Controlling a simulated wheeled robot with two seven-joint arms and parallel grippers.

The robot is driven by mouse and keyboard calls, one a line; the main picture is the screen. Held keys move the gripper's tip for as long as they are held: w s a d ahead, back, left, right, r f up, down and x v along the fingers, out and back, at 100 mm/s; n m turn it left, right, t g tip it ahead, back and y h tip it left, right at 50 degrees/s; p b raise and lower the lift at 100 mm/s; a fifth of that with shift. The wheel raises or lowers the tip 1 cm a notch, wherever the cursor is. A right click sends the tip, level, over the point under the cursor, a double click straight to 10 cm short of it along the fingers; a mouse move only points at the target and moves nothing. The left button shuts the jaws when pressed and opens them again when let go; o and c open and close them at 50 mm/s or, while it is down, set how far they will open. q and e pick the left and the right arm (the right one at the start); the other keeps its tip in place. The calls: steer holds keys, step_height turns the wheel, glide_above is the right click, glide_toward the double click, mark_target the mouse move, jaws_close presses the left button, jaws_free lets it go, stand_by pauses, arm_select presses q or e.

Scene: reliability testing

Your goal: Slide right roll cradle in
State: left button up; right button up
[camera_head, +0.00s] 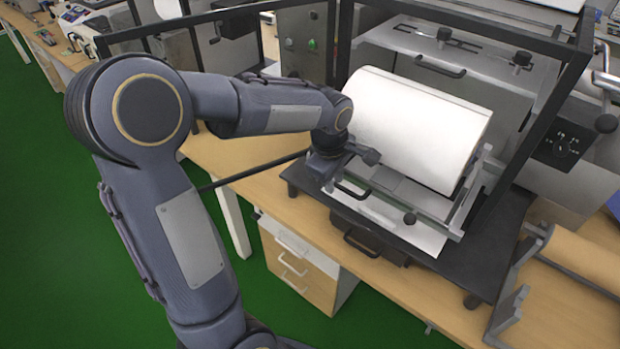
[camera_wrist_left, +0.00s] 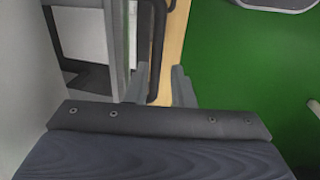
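A large white roll (camera_head: 415,125) lies on a grey metal cradle (camera_head: 468,195) at the front of the machine, with a pale sheet hanging over the front. A dark handle (camera_head: 352,191) sits at the cradle's near left side. My left gripper (camera_head: 345,165) is just above this handle, at the roll's left end. In the left wrist view, the two fingers of my left gripper (camera_wrist_left: 160,88) stand apart with a dark bar handle (camera_wrist_left: 157,45) between them. The bar is close to the left finger, with a gap to the right one. My right gripper is not in view.
A dark frame (camera_head: 545,110) rises around the machine. Another handle (camera_head: 361,243) sits below the cradle. A stand with a brown roll (camera_head: 585,258) is at the right on the wooden table (camera_head: 560,310). A drawer unit (camera_head: 300,265) is underneath. Green floor (camera_head: 60,240) is open at left.

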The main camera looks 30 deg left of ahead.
arm_select(q)
steer(key=s+r, duration=0.5)
steer(key=r, duration=0.1)
steer(key=shift+s+a+r, duration=0.2)
steer(key=shift+s+r, duration=0.15)
steer(key=shift+s, duration=0.05)
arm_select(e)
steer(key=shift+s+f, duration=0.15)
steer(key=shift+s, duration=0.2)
arm_select(q)
steer(key=shift+s, duration=0.1)
steer(key=s+d+f+m+t+h, duration=0.2)
steer(key=s+d+m, duration=0.1)
steer(key=s+m, duration=0.5)
steer(key=s+d+f+m+t+h, duration=0.1)
steer(key=s+d+m+h, duration=0.15)
steer(key=s+m, duration=0.55)
steer(key=w+a+r+n+g+y+b, duration=0.1)
steer(key=w+a+r+n+g+y, duration=0.1)
steer(key=w+n, duration=0.6)
steer(key=w+a+r+n+g+y+b, duration=0.1)
steer(key=w+a+r+n+y+b, duration=0.15)
steer(key=w+n, duration=0.55)
step_height(320, 180, down, 8)
steer(key=w+d+p, duration=0.1)
steer(key=shift+w+f, duration=0.15)
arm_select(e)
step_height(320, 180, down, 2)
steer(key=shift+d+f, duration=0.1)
